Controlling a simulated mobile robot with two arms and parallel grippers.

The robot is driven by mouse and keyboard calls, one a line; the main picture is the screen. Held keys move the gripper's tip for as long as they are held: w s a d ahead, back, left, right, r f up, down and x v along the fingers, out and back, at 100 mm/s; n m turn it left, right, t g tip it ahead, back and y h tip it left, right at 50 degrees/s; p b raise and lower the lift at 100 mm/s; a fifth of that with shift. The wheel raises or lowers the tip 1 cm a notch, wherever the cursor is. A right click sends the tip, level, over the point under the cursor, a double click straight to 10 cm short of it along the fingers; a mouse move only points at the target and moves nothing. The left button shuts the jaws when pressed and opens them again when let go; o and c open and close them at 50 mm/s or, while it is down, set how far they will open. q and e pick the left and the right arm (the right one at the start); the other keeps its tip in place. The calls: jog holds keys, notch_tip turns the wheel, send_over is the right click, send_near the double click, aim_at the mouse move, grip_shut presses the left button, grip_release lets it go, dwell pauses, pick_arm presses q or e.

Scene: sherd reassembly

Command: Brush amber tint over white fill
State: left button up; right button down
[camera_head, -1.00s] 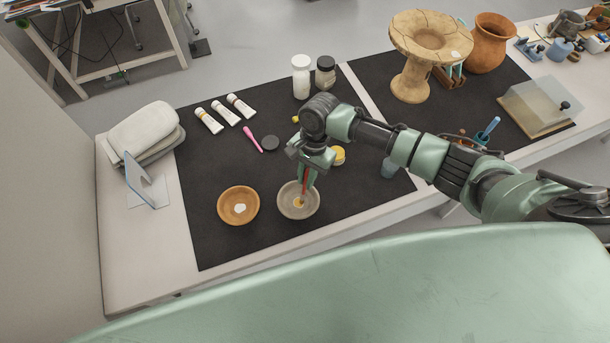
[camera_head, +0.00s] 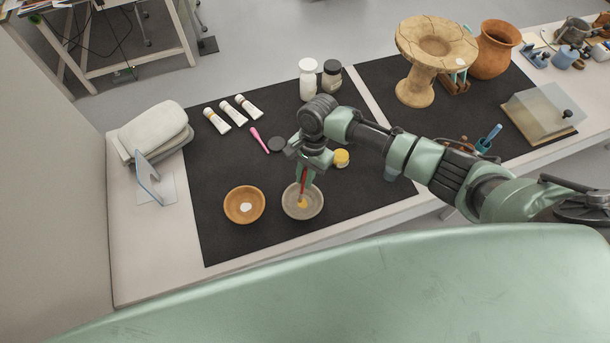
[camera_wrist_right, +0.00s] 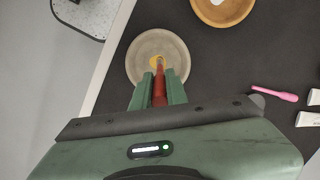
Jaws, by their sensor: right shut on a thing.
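My right gripper (camera_head: 306,170) is shut on a brush with a red handle (camera_head: 303,184), which points down into the grey bowl (camera_head: 317,211). The brush tip is at the small amber pool (camera_head: 302,204) in that bowl; exact contact is hard to tell. The right wrist view shows the brush (camera_wrist_right: 159,88) between the green fingers and the amber (camera_wrist_right: 156,61) in the bowl (camera_wrist_right: 137,58). A cracked tan footed vessel (camera_head: 416,88) stands at the back right, with a white patch (camera_head: 460,62) on its rim. My left gripper is not in view.
An orange bowl (camera_head: 233,212) holding white paste sits left of the grey bowl. An orange pot (camera_head: 494,50) stands beside the vessel.

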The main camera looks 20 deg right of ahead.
aim_at(305, 171)
notch_tip(305, 171, up, 2)
jog(key=shift+r+p, duration=0.25)
jog(key=shift+p, duration=0.75)
jog(key=shift+r, duration=0.8)
jog(key=shift+d, duration=0.1)
jog(key=d+r, duration=0.2)
jog(key=d, duration=0.5)
jog(key=shift+a, duration=0.1)
